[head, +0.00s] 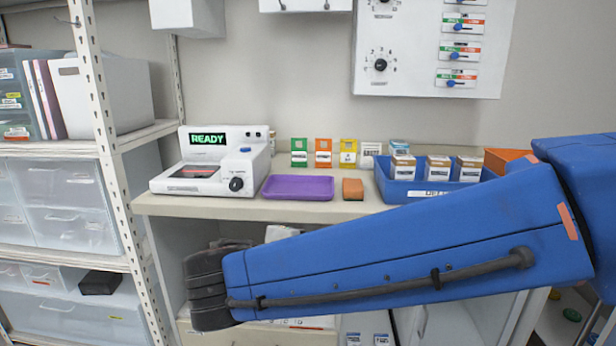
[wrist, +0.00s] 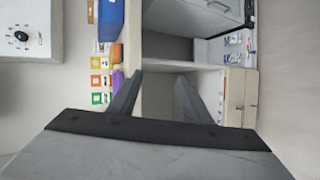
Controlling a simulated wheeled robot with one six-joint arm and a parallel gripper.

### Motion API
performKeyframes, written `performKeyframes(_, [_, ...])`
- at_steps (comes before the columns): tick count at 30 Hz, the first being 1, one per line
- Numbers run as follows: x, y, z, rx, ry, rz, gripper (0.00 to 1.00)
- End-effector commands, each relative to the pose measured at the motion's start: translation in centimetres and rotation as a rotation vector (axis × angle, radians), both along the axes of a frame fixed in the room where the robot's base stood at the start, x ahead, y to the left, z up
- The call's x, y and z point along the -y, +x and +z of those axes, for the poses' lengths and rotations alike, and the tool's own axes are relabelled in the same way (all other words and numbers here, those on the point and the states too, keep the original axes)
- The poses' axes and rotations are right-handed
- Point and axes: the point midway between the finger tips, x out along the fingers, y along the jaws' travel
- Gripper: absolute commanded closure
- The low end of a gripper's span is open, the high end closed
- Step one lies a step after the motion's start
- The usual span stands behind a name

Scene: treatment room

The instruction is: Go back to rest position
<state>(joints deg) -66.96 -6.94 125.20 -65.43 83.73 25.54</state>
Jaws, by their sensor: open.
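My gripper (wrist: 158,80) shows in the wrist view with its two dark fingers spread apart and nothing between them. It points at the shelves and drawer front below the worktop. In the head view my blue arm crosses the picture from the right, in front of the counter. Its dark wrist end is at the lower left, below the worktop edge, and the fingertips cannot be made out there.
The worktop holds a white device reading READY (head: 207,165), a purple tray (head: 298,188), an orange-brown block (head: 352,189), coloured packets (head: 323,153) and a blue bin (head: 396,189) of boxes. A shelf rack post (head: 112,160) stands left. A panel (head: 425,50) hangs above.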

Motion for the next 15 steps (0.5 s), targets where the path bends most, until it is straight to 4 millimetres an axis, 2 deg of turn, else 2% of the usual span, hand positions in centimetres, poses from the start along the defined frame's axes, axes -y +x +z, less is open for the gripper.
performKeyframes(1, [2.3, 0.3, -0.4, -0.03, 0.02, -0.04, 0.55])
performKeyframes(6, [8.3, 0.3, -2.1, -0.133, 0.095, -0.146, 0.55])
performKeyframes(15, [17.0, -1.9, -5.1, -0.28, 0.269, -0.318, 0.55])
